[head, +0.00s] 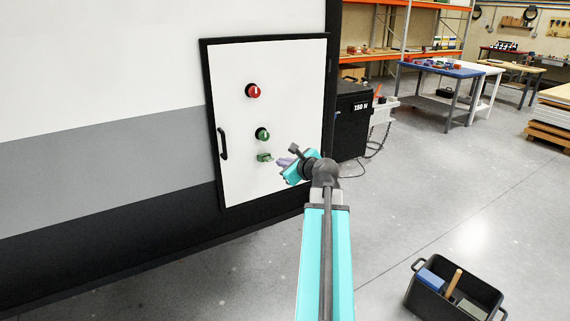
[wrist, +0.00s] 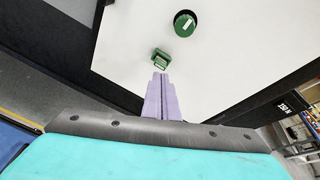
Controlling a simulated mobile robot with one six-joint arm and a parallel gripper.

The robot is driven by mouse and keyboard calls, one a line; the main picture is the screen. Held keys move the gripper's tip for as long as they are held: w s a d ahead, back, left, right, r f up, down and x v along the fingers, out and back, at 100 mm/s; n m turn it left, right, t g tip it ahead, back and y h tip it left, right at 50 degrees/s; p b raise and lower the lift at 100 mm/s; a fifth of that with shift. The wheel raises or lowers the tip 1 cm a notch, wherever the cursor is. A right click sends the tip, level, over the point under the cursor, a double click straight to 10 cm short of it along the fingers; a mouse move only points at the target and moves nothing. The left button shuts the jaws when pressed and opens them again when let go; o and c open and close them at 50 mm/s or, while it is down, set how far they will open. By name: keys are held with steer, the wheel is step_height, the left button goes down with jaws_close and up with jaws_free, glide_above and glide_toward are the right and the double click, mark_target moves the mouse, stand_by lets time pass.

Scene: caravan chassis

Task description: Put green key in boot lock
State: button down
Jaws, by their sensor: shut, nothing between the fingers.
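A white boot door (head: 290,80) in a black frame carries a red round lock (head: 253,90) at the top and a green round lock (head: 262,134) below it. A small green piece, seemingly the green key (head: 265,157), sits at the panel just under the green lock; whether it is in a slot I cannot tell. The wrist view shows the green key (wrist: 160,58) and green lock (wrist: 186,24) too. My gripper (head: 284,162) is shut and empty. In the wrist view its lilac fingertips (wrist: 160,76) are just below the green key, touching or very near it.
A black handle (head: 223,144) is on the door's left edge. A black box (head: 352,119) stands right of the door. An open black crate (head: 452,290) with tools sits on the floor at lower right. Workbenches (head: 440,69) are far back. The floor between is clear.

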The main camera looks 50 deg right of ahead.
mark_target(271, 160)
steer(key=shift+b+x, duration=0.8)
steer(key=shift+x, duration=1.35)
steer(key=shift+w+d+f, duration=0.15)
steer(key=shift+w+f, duration=0.15)
steer(key=shift+w, duration=0.3)
steer(key=shift+w+d+f, duration=0.15)
steer(key=shift+w+f, duration=0.05)
steer(key=shift+w, duration=0.25)
steer(key=shift+p+v, duration=0.45)
steer(key=shift+v, duration=1.05)
steer(key=shift+s+r, duration=0.1)
